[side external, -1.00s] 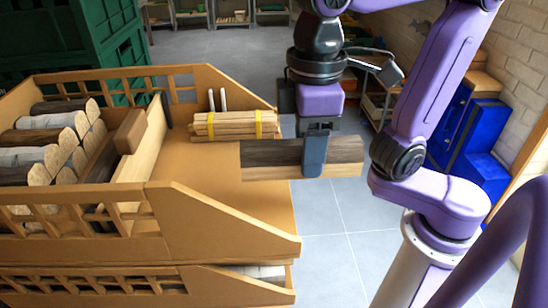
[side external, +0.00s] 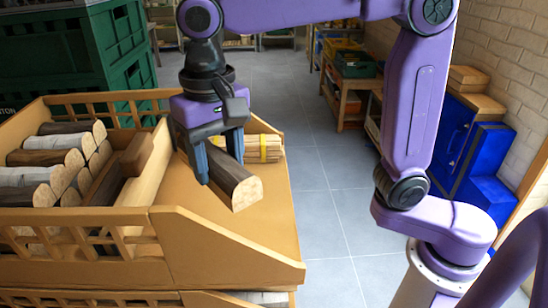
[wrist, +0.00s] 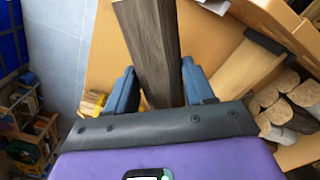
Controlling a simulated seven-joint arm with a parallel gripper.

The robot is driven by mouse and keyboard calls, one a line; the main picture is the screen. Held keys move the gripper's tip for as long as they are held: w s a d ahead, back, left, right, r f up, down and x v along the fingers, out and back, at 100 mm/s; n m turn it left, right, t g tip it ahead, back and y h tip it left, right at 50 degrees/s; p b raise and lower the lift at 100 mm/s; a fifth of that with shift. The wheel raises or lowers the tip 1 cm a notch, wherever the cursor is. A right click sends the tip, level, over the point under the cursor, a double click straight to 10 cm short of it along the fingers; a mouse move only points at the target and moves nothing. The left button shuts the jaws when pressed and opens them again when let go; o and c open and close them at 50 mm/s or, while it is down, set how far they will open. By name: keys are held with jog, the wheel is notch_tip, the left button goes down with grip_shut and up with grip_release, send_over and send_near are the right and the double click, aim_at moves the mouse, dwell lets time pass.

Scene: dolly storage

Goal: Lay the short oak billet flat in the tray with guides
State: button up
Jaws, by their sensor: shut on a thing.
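My gripper (side external: 221,166) is shut on a split billet (side external: 232,183) with dark grey-brown bark and a pale cut end. The billet is over the bare right-hand part of the tan tray (side external: 265,218), its pale end pointing toward the camera and to the right. I cannot tell whether its underside touches the tray floor. In the wrist view the billet (wrist: 152,45) runs between my two blue-grey fingers (wrist: 160,90). The billet's far end is hidden behind my gripper in the side view. No guides can be made out clearly.
A yellow-banded bundle of sticks (side external: 263,148) lies behind the billet. A wooden divider (side external: 150,178) with a brown block (side external: 138,153) stands to its left. Stacked logs (side external: 50,157) fill the left part. Green crates (side external: 110,50) stand behind.

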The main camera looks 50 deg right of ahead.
jog(key=w+f+m, duration=0.5)
jog(key=w+m, duration=0.2)
jog(key=w, duration=0.5)
jog(key=shift+w+a, duration=0.35)
jog(key=shift+a, duration=0.05)
jog(key=shift+f, duration=3.05)
jog(key=shift+f, duration=0.5)
jog(key=o, duration=1.3)
jog(key=shift+r, duration=0.15)
jog(key=shift+r, duration=1.35)
jog(key=shift+r, duration=0.1)
